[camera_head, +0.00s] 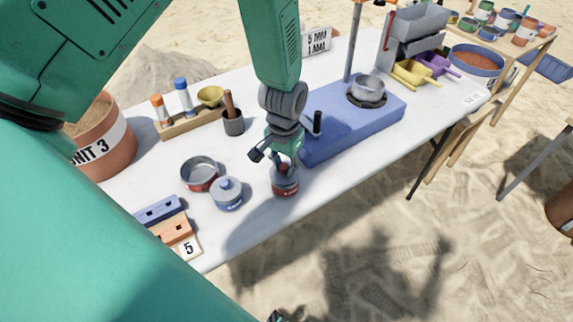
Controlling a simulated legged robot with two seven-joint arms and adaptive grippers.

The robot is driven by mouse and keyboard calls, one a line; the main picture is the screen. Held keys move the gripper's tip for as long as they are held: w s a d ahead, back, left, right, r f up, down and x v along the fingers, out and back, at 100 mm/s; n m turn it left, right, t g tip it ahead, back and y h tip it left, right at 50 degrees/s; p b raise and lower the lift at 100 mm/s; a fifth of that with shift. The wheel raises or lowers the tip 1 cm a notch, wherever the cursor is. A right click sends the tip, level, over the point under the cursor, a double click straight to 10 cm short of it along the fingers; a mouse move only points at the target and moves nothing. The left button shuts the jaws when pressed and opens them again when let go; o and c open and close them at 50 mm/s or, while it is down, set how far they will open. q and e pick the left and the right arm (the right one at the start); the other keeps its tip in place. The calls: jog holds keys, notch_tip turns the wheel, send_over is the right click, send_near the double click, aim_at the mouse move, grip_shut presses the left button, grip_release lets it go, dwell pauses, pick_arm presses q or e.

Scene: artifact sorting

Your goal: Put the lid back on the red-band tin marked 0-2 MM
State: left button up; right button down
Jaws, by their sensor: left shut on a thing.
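A small metal tin with a red band (285,189) stands near the front edge of the white table, directly below my left gripper (284,164). The left gripper points down and is shut on a lid with a reddish knob (284,170), at the top of this tin. Its fingers partly hide the lid, so I cannot tell whether it is seated or just above the rim. The band's marking is too small to read. Another red-banded tin (200,176) stands open to the left.
A blue base (350,122) with an upright rod and a metal pan (368,88) lies right of the gripper. A dark cup (233,124) and a wooden rack (190,125) stand behind. Blue and orange blocks (172,229) are at the front left, beside a "5" card (188,248).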

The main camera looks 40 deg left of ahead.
pick_arm(q)
jog(key=shift+a+f, duration=0.1)
jog(key=shift+a, duration=0.35)
jog(key=shift+s+a, duration=0.1)
jog(key=shift+a, duration=0.35)
jog(key=o, duration=0.9)
jog(key=shift+d+f, duration=0.1)
jog(key=shift+d, duration=0.1)
jog(key=shift+o, duration=0.2)
jog(key=shift+d, duration=0.35)
jog(key=o, duration=0.5)
jog(key=shift+a, duration=0.45)
pick_arm(e)
jog(key=shift+a+r, duration=0.2)
jog(key=shift+a, duration=0.4)
